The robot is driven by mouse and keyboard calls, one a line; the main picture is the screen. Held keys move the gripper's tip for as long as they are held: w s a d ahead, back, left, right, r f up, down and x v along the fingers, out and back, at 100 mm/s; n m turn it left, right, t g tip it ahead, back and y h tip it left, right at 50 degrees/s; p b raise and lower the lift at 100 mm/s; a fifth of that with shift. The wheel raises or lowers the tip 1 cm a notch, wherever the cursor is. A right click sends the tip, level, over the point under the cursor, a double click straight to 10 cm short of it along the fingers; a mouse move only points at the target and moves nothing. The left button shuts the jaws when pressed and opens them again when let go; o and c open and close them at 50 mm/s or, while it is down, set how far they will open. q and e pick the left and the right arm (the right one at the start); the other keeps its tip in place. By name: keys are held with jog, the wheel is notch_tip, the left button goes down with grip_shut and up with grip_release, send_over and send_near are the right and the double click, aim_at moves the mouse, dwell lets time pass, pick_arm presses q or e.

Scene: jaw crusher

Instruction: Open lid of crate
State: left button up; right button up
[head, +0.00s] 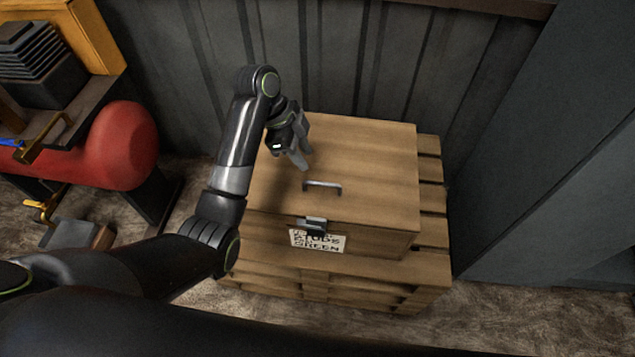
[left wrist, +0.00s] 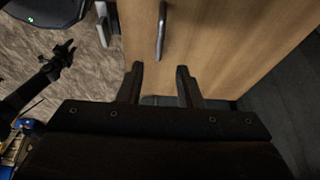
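The wooden crate (head: 375,245) stands on a pallet with its lid (head: 370,150) down. A metal handle (head: 322,186) sits on the lid, and a metal latch (head: 312,225) is on the front edge above a paper label. My left gripper (head: 301,160) is over the lid, just behind and left of the handle. In the left wrist view its two fingers (left wrist: 159,75) are apart with nothing between them, and the handle (left wrist: 161,30) lies ahead of them, not touching. A dark gripper-like shape, apparently my right gripper (left wrist: 68,57), shows small at the left; its finger state is unclear.
The wooden pallet (head: 432,270) sticks out to the right of the crate. A corrugated wall (head: 350,60) stands close behind, and a grey panel (head: 560,160) is on the right. A red tank (head: 120,145) stands on the left.

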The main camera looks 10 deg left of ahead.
aim_at(321, 183)
pick_arm(q)
jog(key=b+x, duration=0.1)
jog(key=x, duration=0.8)
jog(key=shift+f, duration=0.1)
jog(key=shift+c, duration=0.4)
grip_shut()
